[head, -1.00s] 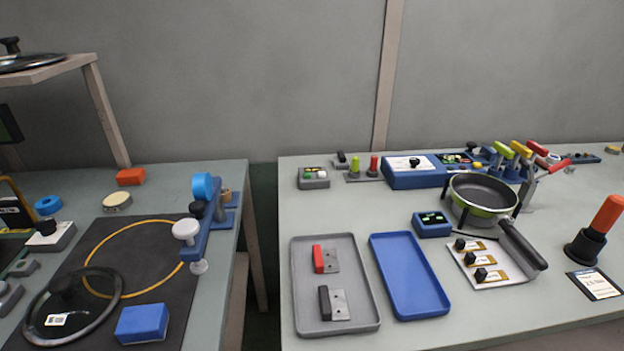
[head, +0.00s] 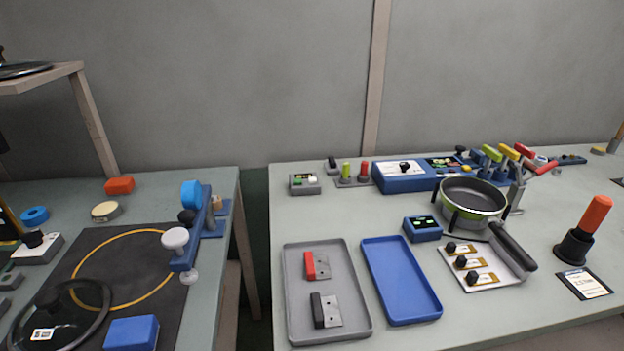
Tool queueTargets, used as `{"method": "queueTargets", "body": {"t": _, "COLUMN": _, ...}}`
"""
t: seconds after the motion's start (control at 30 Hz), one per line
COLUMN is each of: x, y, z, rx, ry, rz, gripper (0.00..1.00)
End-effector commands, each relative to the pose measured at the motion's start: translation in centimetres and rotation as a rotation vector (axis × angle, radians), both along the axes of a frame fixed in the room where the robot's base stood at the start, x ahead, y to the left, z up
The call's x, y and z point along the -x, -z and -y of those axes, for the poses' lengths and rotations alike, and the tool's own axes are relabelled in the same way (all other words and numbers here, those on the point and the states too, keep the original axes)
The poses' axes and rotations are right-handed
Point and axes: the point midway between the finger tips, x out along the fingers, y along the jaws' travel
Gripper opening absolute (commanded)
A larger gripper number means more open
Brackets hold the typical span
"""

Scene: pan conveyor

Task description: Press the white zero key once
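A small grey box (head: 305,188) stands at the back left of the right table. It has a dark display strip, a green key (head: 297,182) and a white key (head: 313,180) on its top. The white key is on the right side of the box. Any marking on it is too small to read, so I cannot confirm that it is the zero key. My gripper is not in view. Nothing covers or touches the box.
Behind and right of the box stand a green and a red post (head: 364,171) and a blue console (head: 404,179). A grey tray (head: 345,263), a blue tray (head: 400,280) and a pan (head: 471,199) are nearer. A gap separates the two tables.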

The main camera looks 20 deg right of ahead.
Motion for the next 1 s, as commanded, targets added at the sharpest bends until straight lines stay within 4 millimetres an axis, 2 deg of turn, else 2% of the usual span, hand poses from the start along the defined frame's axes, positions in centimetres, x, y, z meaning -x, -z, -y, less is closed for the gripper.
{"method": "queueTargets", "body": {"t": 0.03, "x": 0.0, "y": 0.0, "z": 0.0, "rx": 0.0, "ry": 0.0, "rz": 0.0, "gripper": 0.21}}
{"method": "queueTargets", "body": {"t": 0.27, "x": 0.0, "y": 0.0, "z": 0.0, "rx": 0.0, "ry": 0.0, "rz": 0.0, "gripper": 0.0}}
{"method": "queueTargets", "body": {"t": 1.0, "x": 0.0, "y": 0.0, "z": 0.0, "rx": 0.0, "ry": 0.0, "rz": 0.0, "gripper": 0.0}}
